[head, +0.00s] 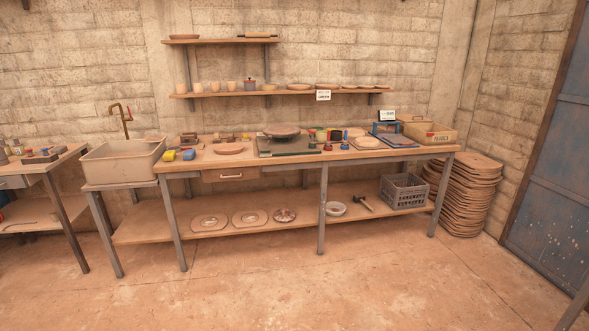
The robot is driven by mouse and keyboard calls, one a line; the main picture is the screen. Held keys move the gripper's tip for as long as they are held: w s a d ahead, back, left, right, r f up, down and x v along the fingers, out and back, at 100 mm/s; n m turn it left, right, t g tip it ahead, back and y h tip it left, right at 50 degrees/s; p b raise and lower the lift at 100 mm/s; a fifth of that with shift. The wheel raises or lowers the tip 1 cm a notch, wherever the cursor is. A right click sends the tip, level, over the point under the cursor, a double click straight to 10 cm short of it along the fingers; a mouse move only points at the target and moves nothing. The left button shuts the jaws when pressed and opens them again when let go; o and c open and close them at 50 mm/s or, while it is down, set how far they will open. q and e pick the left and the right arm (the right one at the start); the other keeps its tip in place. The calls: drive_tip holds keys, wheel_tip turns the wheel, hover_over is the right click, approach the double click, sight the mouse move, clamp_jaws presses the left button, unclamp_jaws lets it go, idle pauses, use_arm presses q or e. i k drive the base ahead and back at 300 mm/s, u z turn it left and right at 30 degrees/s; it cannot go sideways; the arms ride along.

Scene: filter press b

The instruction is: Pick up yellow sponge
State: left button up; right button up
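A small yellow block that looks like the yellow sponge (169,156) lies on the left end of the long wooden workbench (440,150), close to its front edge. A small blue block (189,155) lies just to its right, and the sink stands to its left. Nothing covers the yellow sponge. Neither of my grippers shows in the head view.
A deep sink (122,163) with a brass tap adjoins the bench on the left. A plate (229,149) and a dark slab with a round piece (281,133) stand farther right. A lower shelf holds plates and a grey crate (404,191). The floor (300,280) in front is clear.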

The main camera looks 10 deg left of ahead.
sight(169, 156)
drive_tip(key=u, duration=0.1)
drive_tip(key=i, duration=2.35)
drive_tip(key=u, duration=0.7)
drive_tip(key=i, duration=1.8)
drive_tip(key=u, duration=0.35)
